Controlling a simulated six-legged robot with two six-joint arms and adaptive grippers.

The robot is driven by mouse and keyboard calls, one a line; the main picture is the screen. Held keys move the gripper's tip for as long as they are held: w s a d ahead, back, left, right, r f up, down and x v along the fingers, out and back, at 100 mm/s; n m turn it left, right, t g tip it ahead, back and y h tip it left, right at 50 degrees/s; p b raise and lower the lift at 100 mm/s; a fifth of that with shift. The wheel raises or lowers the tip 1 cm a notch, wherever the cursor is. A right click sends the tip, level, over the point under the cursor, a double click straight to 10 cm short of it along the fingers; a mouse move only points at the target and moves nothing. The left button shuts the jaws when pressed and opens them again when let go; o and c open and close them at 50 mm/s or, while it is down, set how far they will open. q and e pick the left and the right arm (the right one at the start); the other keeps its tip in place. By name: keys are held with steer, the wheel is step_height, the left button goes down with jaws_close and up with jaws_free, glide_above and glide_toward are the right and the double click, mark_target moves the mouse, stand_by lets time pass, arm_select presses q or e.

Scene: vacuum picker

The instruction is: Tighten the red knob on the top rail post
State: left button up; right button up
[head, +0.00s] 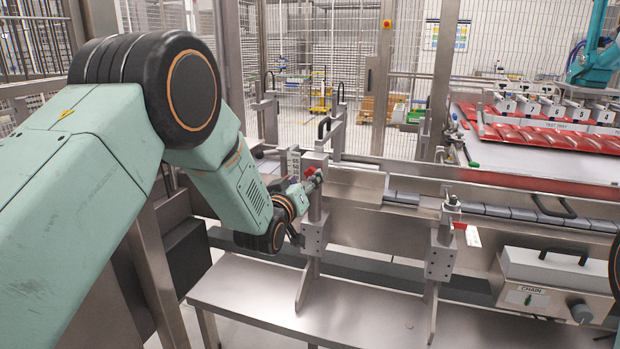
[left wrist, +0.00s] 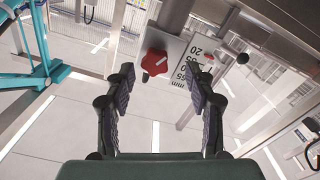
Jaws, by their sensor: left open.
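The red knob (left wrist: 155,62) is a lobed star knob on a metal post, seen in the left wrist view beside a scale plate (left wrist: 187,66) with numbers and "mm". In the head view the red knob (head: 309,171) shows small near the top of the left rail post (head: 315,232). My left gripper (left wrist: 161,80) is open in the left wrist view, its fingertips apart, with the knob showing between and just beyond them. Contact with the knob does not show. In the head view my left gripper (head: 312,182) is at the post, partly hidden by its own wrist. My right gripper is not in view.
A second post (head: 441,250) with a red part (head: 460,226) stands to the right. A steel bench (head: 370,312) lies below and a conveyor (head: 490,210) runs behind. A box marked CHAIN (head: 555,285) is at the right. Mesh fencing (head: 340,50) stands behind.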

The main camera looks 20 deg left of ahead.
arm_select(q)
steer(key=shift+w+d+f, duration=0.1)
steer(key=shift+w+d, duration=0.05)
steer(key=shift+w, duration=0.8)
steer(key=shift+w+d, duration=0.25)
steer(key=shift+w, duration=0.05)
steer(key=shift+w+a, duration=0.1)
steer(key=shift+a, duration=0.1)
steer(key=shift+c, duration=0.4)
steer(key=shift+d, duration=0.2)
steer(key=c, duration=0.4)
jaws_close()
